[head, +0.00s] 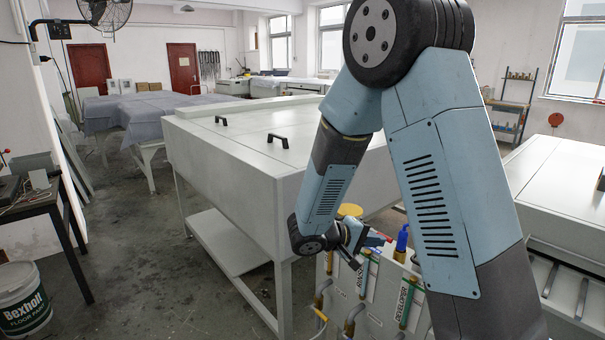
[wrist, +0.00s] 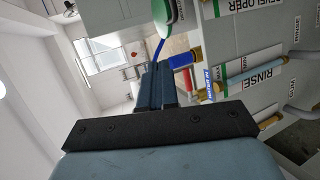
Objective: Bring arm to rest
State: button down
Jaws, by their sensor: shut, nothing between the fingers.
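My arm is bent, its upper links rising at the right of the head view and its forearm hanging down to the gripper. My gripper (head: 372,244) is beside the pipe panel at the front of the large white machine (head: 232,150). In the wrist view the dark fingers of my gripper (wrist: 156,76) are together with nothing between them. They point past the blue valve handle (wrist: 181,61) and a red one (wrist: 188,80). I cannot tell whether the fingers touch anything.
The panel carries pipes labelled RINSE (wrist: 262,79) and DEVELOPER (head: 405,305). A blue-topped valve (head: 402,239) stands right of my gripper. Cloth-covered tables (head: 150,112) are at back left, a paint bucket (head: 22,298) at front left.

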jog(key=s+d+r+m+g+y, duration=0.4)
jog(key=s+d+r+y, duration=0.2)
jog(key=s+r, duration=0.55)
jog(key=s+a+r+t+y, duration=0.2)
jog(key=s+r+t+y, duration=0.2)
jog(key=s+r+y, duration=0.3)
jog(key=shift+s+a+r+t, duration=0.4)
jog(key=shift+s+r, duration=0.2)
jog(key=shift+s, duration=1.85)
jog(key=shift+s+d+f, duration=0.1)
